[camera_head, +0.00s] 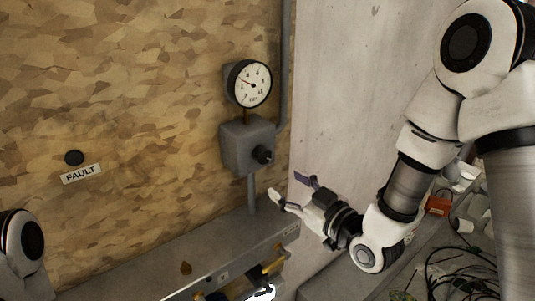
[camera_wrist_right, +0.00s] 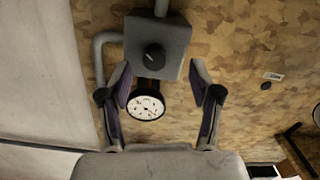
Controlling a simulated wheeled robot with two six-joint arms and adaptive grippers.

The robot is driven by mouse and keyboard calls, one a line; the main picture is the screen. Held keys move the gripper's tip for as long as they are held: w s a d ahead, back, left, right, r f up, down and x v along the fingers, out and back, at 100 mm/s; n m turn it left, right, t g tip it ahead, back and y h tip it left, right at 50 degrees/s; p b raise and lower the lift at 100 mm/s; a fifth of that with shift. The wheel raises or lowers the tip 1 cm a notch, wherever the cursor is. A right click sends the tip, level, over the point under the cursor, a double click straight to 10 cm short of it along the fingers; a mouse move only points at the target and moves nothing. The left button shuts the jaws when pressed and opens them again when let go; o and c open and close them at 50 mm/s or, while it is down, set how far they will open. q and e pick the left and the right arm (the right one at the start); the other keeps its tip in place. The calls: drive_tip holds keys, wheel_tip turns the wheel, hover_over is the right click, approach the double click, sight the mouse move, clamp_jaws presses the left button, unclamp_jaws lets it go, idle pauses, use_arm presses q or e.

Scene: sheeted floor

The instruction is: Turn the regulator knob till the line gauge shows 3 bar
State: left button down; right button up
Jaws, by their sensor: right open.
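The line gauge (camera_head: 249,84) is a round white dial with a black rim on the wall. Its needle points to the upper left in the head view; the numbers are too small to read surely. Below it is a grey regulator box (camera_head: 247,146) with a black knob (camera_head: 263,155) on its front. My right gripper (camera_head: 291,188) is open and empty, below and right of the knob, apart from it. In the right wrist view, upside down, the knob (camera_wrist_right: 154,54) and gauge (camera_wrist_right: 146,105) appear between the open fingers. My left gripper is out of view.
A FAULT label (camera_head: 81,174) sits under a black button (camera_head: 74,158). Cables (camera_head: 465,272) and an orange box (camera_head: 437,206) lie at right.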

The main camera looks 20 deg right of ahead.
sight(266, 158)
drive_tip(key=shift+t, duration=0.3)
drive_tip(key=w+r+p, duration=0.1)
drive_tip(key=w, duration=0.1)
drive_tip(key=w+a+r+p, duration=0.1)
drive_tip(key=w, duration=0.1)
drive_tip(key=w+a+r+p, duration=0.1)
drive_tip(key=w, duration=0.2)
drive_tip(key=shift+a, duration=0.1)
drive_tip(key=shift+w+a+f, duration=0.1)
drive_tip(key=shift+w+a, duration=0.1)
drive_tip(key=shift+w, duration=0.15)
drive_tip(key=shift+d, duration=0.1)
drive_tip(key=shift+f, duration=0.1)
drive_tip(key=c, duration=1.1)
